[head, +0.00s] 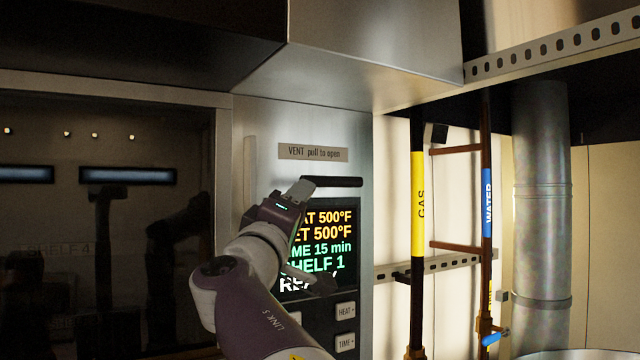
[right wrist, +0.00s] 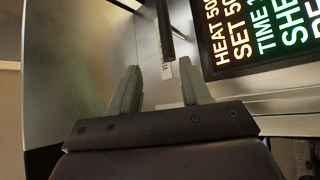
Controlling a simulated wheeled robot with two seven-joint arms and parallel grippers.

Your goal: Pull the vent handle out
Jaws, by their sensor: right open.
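The vent handle (head: 335,181) is a short black bar on the metal oven panel, below the label "VENT pull to open" (head: 313,153). In the right wrist view the handle (right wrist: 165,32) comes down from the top edge, ahead of the fingertips and in line with the gap between them. My right gripper (head: 303,186) is at the handle's left end in the head view and hides part of that area. Its two fingers (right wrist: 160,75) are apart with nothing held between them. I cannot tell whether they touch the handle. My left gripper is not in view.
A lit display (head: 328,240) sits just below the handle, partly behind my right arm, with buttons (head: 345,312) under it. A dark glass oven door (head: 100,220) is at left. A metal hood (head: 370,50) overhangs above. Gas (head: 418,205) and water (head: 487,190) pipes stand right.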

